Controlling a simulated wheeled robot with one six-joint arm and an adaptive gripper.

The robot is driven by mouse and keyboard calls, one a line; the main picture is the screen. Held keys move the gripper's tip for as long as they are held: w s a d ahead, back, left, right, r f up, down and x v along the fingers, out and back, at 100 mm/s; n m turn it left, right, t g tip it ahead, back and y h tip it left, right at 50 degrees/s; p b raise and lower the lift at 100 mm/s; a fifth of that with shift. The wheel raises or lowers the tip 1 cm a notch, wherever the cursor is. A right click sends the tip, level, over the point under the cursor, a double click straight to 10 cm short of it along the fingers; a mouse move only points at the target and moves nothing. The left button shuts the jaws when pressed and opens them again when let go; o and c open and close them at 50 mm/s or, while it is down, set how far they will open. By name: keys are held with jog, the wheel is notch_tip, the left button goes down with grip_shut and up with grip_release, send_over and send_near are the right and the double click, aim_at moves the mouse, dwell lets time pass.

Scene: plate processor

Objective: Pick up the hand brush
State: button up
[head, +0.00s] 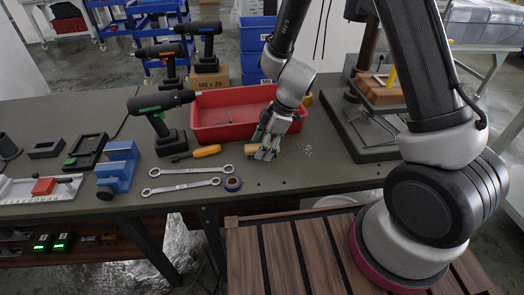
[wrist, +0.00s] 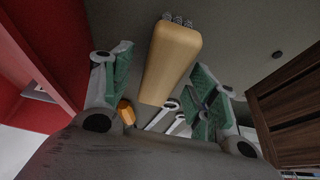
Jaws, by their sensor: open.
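The hand brush (wrist: 171,62) shows in the wrist view as a pale wooden body with dark bristle tufts at its far end. In the head view a small part of its wood (head: 250,149) shows on the bench, left of my gripper (head: 266,152); the rest is hidden behind the fingers. In the wrist view my gripper (wrist: 163,75) is open. Its green-padded fingers stand on either side of the brush, with visible gaps. I cannot tell how far down they reach beside it.
A red bin (head: 215,134) stands close behind my gripper. A dark press base (head: 360,140) is to the right.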

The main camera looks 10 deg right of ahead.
jog(key=shift+a+f, duration=0.2)
jog(key=shift+f, duration=0.3)
jog(key=shift+f, duration=0.25)
dwell(0.3)
jog(key=c, duration=1.3)
jog(key=shift+o, duration=0.2)
jog(key=shift+r, duration=0.15)
notch_tip(320, 180, up, 10)
jog(key=shift+r, duration=0.15)
